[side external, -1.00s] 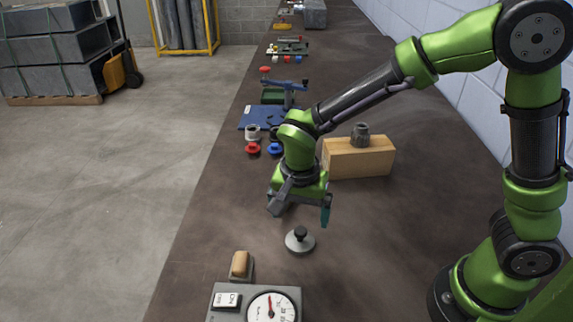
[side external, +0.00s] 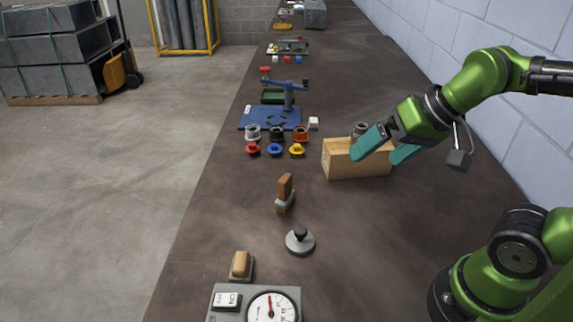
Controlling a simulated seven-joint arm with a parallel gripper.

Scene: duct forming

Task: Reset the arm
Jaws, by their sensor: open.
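My gripper (side external: 374,156) is open, with its two teal fingers spread apart and pointing down and left. Nothing shows between the fingers. A grey fitting (side external: 360,130) at the block's top is partly hidden by the gripper. I cannot tell how high the gripper is above the bench.
A dial gauge (side external: 270,306) is at the front. The right middle of the bench is clear.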

